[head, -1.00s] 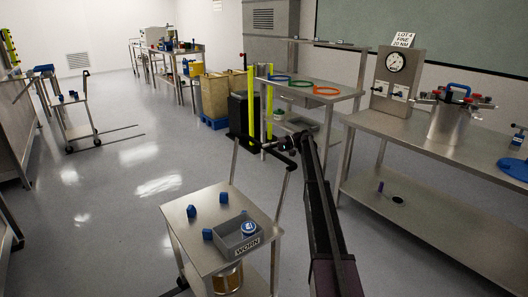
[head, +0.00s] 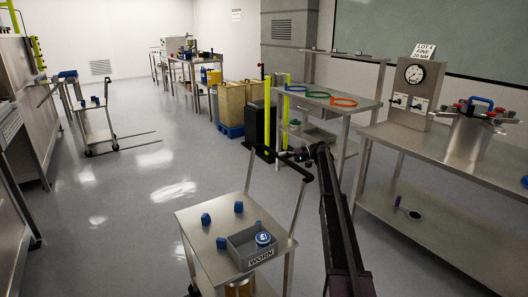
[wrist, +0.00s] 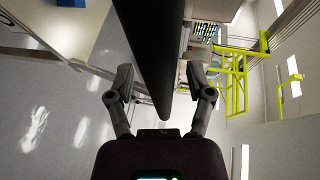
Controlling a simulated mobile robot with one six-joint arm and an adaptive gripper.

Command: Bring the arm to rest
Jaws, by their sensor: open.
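My arm (head: 338,225) reaches forward and up from the bottom of the head view, just right of the small steel cart (head: 215,262). My gripper (head: 300,154) is small and dark at its far end, by the cart's upright handle (head: 304,175). In the wrist view my gripper (wrist: 160,72) has its two fingers wide apart. A thick dark bar (wrist: 158,45) runs down the picture between them. I cannot tell what the bar is, or whether it touches the fingers.
The cart carries blue pieces (head: 206,219) and a grey "WORN" tray (head: 240,257). A long steel bench (head: 440,150) with a gauge panel (head: 411,92) and a lidded vessel (head: 468,138) stands right. A shelved table (head: 345,108) stands behind my gripper. The floor (head: 130,210) at left is open.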

